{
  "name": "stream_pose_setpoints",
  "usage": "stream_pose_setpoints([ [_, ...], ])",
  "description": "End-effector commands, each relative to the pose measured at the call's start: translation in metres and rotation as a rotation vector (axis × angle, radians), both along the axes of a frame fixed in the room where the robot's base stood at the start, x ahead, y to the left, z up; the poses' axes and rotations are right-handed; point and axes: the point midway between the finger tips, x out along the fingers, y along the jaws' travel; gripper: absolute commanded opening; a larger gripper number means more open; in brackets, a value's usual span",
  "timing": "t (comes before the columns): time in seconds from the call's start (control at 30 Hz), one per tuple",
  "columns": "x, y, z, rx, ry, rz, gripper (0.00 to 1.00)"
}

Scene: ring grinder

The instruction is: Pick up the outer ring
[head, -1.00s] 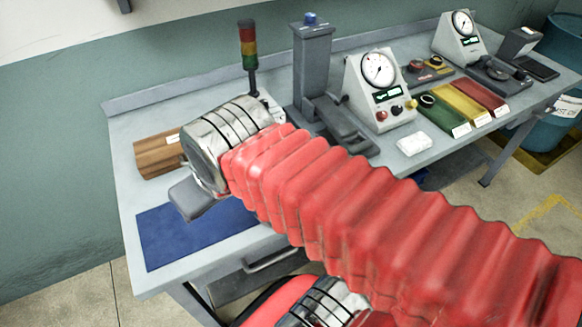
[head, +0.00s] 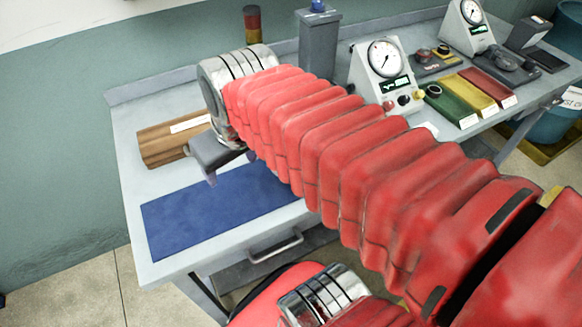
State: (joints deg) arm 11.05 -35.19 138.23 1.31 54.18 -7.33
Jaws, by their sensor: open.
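My gripper (head: 214,168) hangs at the end of my red arm, beside the right end of the wooden block and just above the back of the blue mat (head: 205,215). It is open, with one grey finger showing; the other finger is mostly hidden. No ring is visible in it. A small dark ring (head: 433,90) lies on the green tray, far right of my gripper. I cannot tell whether it is the outer ring. My arm and wrist hide part of the bench where another ring could lie.
The wooden block (head: 165,139) with a white label stands at the bench's left. A grey column (head: 318,50), a signal light (head: 252,24) and a dial gauge box (head: 378,75) stand behind my arm. Green, yellow and red trays (head: 452,102) lie right. The blue mat is bare where visible.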

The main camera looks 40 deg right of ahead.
Motion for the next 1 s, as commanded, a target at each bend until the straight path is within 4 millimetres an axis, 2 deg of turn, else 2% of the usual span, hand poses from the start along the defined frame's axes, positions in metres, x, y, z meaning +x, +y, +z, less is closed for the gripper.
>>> stream_pose_setpoints([
  [0.03, 0.003, -0.014, -0.002, -0.001, 0.025, -0.025, 0.62],
  [0.3, 0.012, -0.083, -0.009, 0.011, 0.14, -0.112, 0.62],
  [0.6, 0.004, -0.159, -0.023, 0.06, 0.243, -0.194, 0.62],
  [0.8, -0.002, -0.179, -0.027, 0.078, 0.267, -0.211, 0.62],
  [1.0, -0.001, -0.18, -0.027, 0.077, 0.268, -0.21, 0.62],
])
